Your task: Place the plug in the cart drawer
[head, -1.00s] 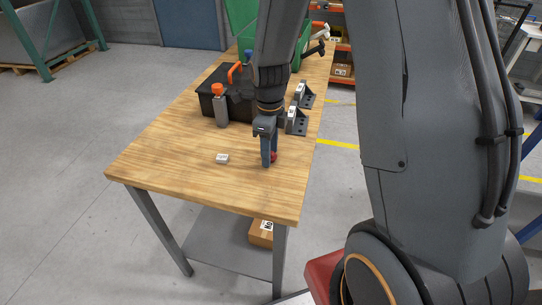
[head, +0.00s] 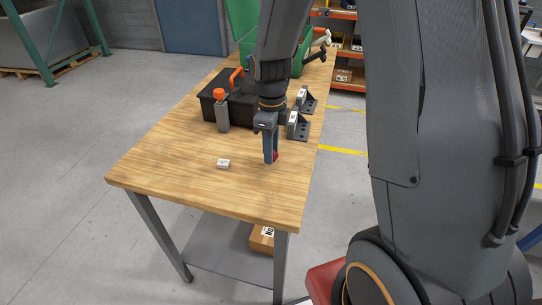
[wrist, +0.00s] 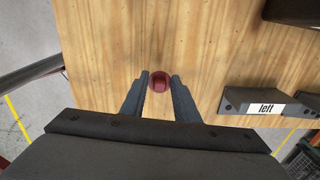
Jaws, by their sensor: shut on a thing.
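The plug is a small round red piece (wrist: 159,82) between my fingertips in the wrist view. In the head view a bit of its red (head: 276,156) shows at the right of the fingers. My gripper (head: 270,158) points down over the front part of the wooden table and is shut on the plug. In the wrist view a finger of my gripper (wrist: 159,84) lies on each side of it. I cannot tell whether the plug touches the tabletop. I cannot make out the cart drawer in either view.
A small white block (head: 223,163) lies left of my gripper on the wooden table (head: 190,180). A bracket labelled "left" (wrist: 262,106) stands to the right. A black toolbox (head: 207,104) and a grey orange-topped object (head: 221,112) stand behind. A red surface (head: 322,280) shows low down, mostly hidden.

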